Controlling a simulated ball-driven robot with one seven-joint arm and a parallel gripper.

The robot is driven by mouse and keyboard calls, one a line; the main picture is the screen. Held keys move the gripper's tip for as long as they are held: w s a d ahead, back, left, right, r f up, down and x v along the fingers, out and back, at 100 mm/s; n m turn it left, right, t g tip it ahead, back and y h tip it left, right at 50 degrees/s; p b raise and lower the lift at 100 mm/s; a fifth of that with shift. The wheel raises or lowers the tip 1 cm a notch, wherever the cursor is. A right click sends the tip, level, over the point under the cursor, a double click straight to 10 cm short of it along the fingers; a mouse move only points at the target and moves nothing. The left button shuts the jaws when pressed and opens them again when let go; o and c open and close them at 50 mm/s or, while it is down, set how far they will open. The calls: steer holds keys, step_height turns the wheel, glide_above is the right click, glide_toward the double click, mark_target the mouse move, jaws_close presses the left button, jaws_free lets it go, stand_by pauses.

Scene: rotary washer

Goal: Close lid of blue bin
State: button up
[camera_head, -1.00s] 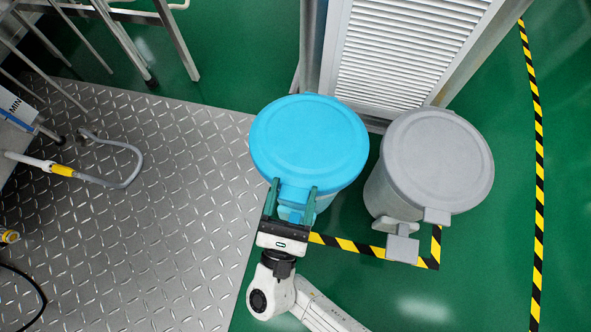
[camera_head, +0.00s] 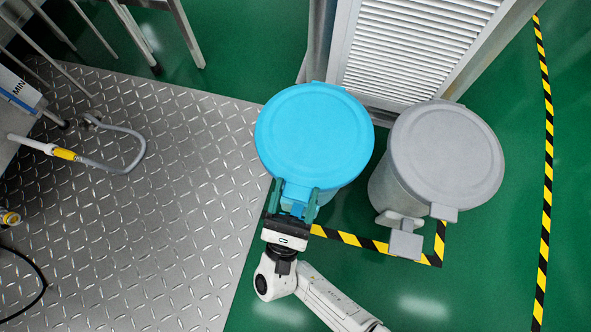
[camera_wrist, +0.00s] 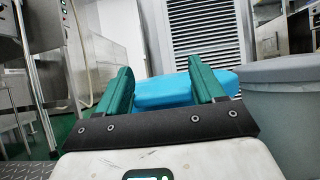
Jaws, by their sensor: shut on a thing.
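The blue bin (camera_head: 341,199) stands on the green floor, seen from above in the head view. Its round blue lid (camera_head: 314,134) lies over the top and looks flat; a gap under it cannot be made out from here. My gripper (camera_head: 296,190) is at the lid's front edge, its green fingers either side of the small front tab, shut on it. In the wrist view, my gripper's fingers (camera_wrist: 160,76) stand on both sides of the blue lid (camera_wrist: 163,93), which shows nearly edge-on. The tab is partly hidden by the fingers.
A grey lidded bin (camera_head: 446,160) stands close to the right of the blue one, its pedal (camera_head: 405,244) in front. A louvred cabinet (camera_head: 415,50) is behind both bins. A metal tread plate (camera_head: 150,220) lies left. Yellow-black tape (camera_head: 350,240) marks the floor.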

steer(key=o, duration=1.2)
steer(key=shift+f+y, duration=0.3)
steer(key=shift+f, duration=0.05)
steer(key=shift+c, duration=0.2)
steer(key=shift+o, duration=1.4)
steer(key=shift+r, duration=0.15)
steer(key=v, duration=1.1)
steer(key=shift+w, duration=0.1)
